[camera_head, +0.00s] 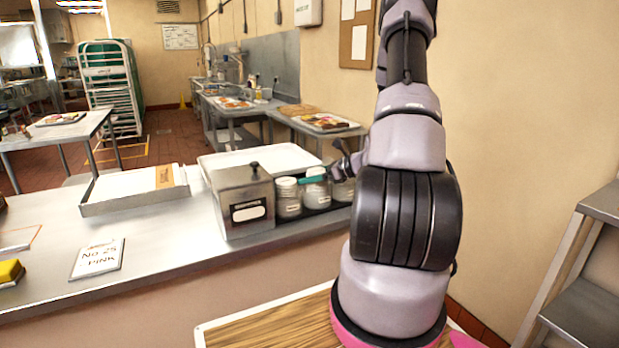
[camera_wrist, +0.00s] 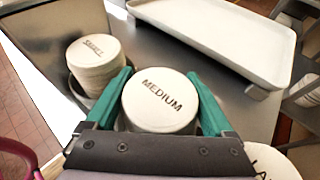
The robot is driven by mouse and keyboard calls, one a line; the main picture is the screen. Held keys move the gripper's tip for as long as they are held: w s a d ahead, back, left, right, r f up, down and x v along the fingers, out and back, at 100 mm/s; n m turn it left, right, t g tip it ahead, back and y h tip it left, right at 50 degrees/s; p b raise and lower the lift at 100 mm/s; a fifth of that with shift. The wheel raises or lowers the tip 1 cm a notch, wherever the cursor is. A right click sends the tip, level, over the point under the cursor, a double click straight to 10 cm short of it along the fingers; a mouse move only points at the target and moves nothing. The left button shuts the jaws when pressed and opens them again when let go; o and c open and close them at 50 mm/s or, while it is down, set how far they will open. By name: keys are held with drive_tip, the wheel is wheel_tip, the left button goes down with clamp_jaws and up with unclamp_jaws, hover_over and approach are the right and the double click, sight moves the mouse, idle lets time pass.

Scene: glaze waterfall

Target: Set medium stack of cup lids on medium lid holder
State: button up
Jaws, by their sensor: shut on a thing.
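The medium stack of cup lids (camera_wrist: 160,103), round and white with "MEDIUM" on top, stands between the teal fingers of my gripper (camera_wrist: 159,74) in the wrist view. My gripper is shut on the stack's two sides. In the head view the stack (camera_head: 316,192) stands in the row on the counter, with a teal finger of my gripper (camera_head: 313,179) across it near its top. Its underside and the medium lid holder are hidden, so I cannot tell whether the stack touches the holder.
The small lid stack (camera_wrist: 95,60) stands left of my gripper, and the large lid (camera_wrist: 268,160) is at lower right, partly cut off. A metal box (camera_head: 243,203) stands left of the row. A white tray (camera_wrist: 215,40) lies behind.

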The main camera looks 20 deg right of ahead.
drive_tip(key=shift+f, duration=0.6)
idle(0.3)
drive_tip(key=o, duration=1.1)
drive_tip(key=shift+o, duration=0.2)
drive_tip(key=v, duration=1.1)
drive_tip(key=shift+r, duration=0.1)
